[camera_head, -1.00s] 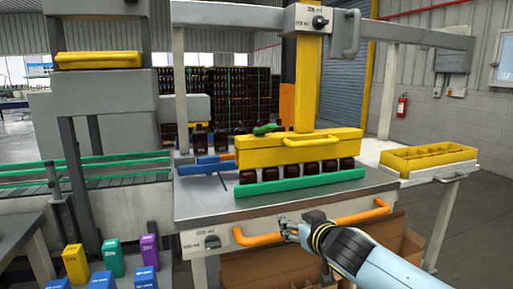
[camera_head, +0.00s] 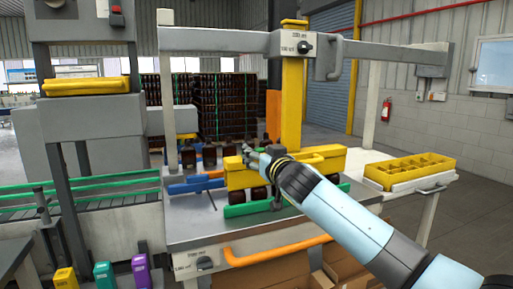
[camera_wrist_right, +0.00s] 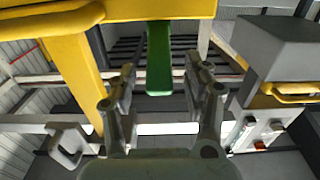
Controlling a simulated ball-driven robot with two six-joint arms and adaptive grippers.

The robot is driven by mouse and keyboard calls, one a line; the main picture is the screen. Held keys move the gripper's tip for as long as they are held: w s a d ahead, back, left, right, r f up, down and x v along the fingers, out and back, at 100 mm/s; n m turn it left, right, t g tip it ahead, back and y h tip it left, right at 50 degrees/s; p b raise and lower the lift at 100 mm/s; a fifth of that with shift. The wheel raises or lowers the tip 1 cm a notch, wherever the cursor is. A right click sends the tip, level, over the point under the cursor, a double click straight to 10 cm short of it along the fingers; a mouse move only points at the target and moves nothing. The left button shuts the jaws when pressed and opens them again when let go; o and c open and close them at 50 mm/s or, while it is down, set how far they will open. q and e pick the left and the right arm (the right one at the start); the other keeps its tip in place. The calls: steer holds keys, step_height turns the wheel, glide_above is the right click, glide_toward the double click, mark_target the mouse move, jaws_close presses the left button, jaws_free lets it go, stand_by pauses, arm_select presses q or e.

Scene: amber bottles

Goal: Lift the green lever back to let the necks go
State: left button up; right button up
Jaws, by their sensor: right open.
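The green lever (camera_wrist_right: 159,62) shows in the right wrist view, sticking out from the yellow clamp block (camera_wrist_right: 110,9). In the head view my right gripper and forearm hide it. My right gripper (camera_head: 252,152) is open at the top left of the yellow block (camera_head: 329,161). In the right wrist view its fingers (camera_wrist_right: 160,78) stand on either side of the lever, with a gap to each side. Dark amber bottles (camera_head: 258,193) stand under the block, some hidden by my arm. My left gripper is not in view.
A green rail (camera_head: 242,210) runs in front of the bottles. A blue part (camera_head: 192,187) lies left of the block. A yellow post (camera_head: 292,95) rises behind it. An orange handle (camera_head: 270,252) is on the table's front edge. A yellow crate (camera_head: 410,169) stands at right.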

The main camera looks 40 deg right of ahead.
steer(key=shift+x, duration=0.95)
steer(key=shift+c, duration=0.4)
jaws_close()
